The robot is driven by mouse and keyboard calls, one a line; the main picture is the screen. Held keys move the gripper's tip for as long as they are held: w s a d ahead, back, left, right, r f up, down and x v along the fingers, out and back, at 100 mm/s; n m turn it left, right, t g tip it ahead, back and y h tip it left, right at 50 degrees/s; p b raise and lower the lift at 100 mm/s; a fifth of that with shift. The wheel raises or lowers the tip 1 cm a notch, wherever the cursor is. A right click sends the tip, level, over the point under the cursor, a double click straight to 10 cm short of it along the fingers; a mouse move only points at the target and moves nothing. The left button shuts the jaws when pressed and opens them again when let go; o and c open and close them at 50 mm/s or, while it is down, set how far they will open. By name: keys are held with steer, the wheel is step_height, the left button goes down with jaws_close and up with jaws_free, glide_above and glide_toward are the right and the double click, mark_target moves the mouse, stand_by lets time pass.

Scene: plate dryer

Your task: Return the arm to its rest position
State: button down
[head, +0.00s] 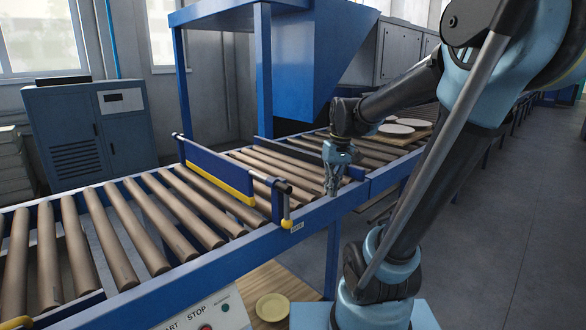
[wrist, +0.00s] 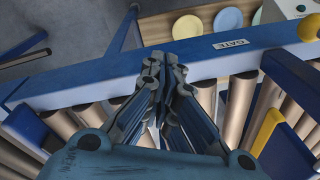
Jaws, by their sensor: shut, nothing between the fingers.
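My gripper (head: 333,186) is at the end of my raised light-blue and black arm, above the near rail of the roller conveyor (head: 330,207). In the wrist view my gripper (wrist: 162,128) points down over the rollers and the blue rail (wrist: 110,79). Its fingers are together and hold nothing. The blue gate (head: 218,171) with its yellow lower edge lies across the conveyor, to the left of my gripper. I cannot tell whether the fingers touch the rail.
A yellow plate (head: 272,307) lies on a wooden shelf under the conveyor, beside the START/STOP control box (head: 208,316). Pale plates (head: 397,130) stand on a board farther along the rollers. A blue hooded machine (head: 312,65) rises behind. The grey floor (head: 500,215) at right is clear.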

steer(key=s+d+f+m, duration=0.1)
steer(key=s+d+f, duration=0.1)
steer(key=s+f, duration=0.1)
steer(key=s+d+f+m+t, duration=0.1)
steer(key=s+d+f, duration=0.1)
steer(key=s+f, duration=0.2)
steer(key=s+d+f+m+h, duration=0.1)
steer(key=s+d+f, duration=0.1)
steer(key=s, duration=0.5)
steer(key=shift+s+d+f+m+t, duration=0.25)
steer(key=shift+d+f+m+t, duration=0.1)
steer(key=shift+f, duration=0.3)
